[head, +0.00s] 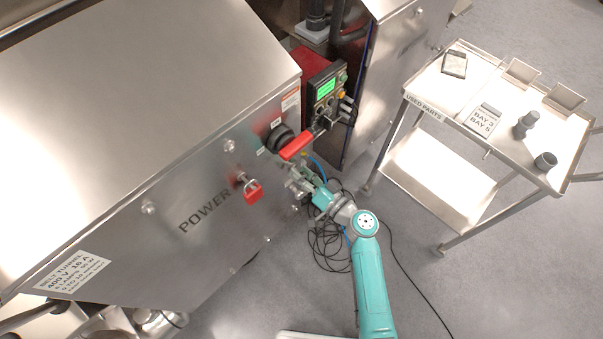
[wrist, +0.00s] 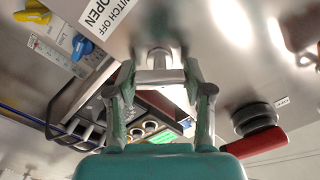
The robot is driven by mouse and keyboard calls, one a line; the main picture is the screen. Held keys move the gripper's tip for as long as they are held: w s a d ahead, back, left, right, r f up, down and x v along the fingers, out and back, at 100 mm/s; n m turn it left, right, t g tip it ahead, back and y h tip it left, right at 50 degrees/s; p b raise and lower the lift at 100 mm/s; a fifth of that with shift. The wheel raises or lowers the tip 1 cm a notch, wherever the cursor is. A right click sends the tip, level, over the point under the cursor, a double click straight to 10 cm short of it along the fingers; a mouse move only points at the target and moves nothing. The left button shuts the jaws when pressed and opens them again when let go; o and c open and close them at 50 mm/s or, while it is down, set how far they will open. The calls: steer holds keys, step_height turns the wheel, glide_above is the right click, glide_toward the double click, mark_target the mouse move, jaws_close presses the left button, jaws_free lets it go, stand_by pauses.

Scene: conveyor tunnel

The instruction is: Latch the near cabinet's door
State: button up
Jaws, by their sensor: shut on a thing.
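The near cabinet (head: 215,200) is a brushed steel box with POWER printed on its front face. That face looks flush with the box, but I cannot tell whether the door is fully closed. Round metal fasteners (head: 229,146) and a red padlock (head: 253,191) sit on it. My gripper (head: 295,181) is at the right end of this face, below a red handle (head: 297,146). In the wrist view its fingers (wrist: 160,78) are shut on a small steel latch knob (wrist: 158,58). The latch's exact angle is partly hidden by the fingers.
A control box with a green screen (head: 327,89) and a black round fitting (head: 280,138) are close above my gripper. A used-parts cart (head: 425,108) stands at right. Open grey floor (head: 470,290) lies at lower right.

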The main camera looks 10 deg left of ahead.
steer(key=m, duration=0.4)
steer(key=shift+m, duration=0.3)
steer(key=shift+d+f+m, duration=0.1)
steer(key=shift+m, duration=2.5)
steer(key=o, duration=1.2)
steer(key=v, duration=1.2)
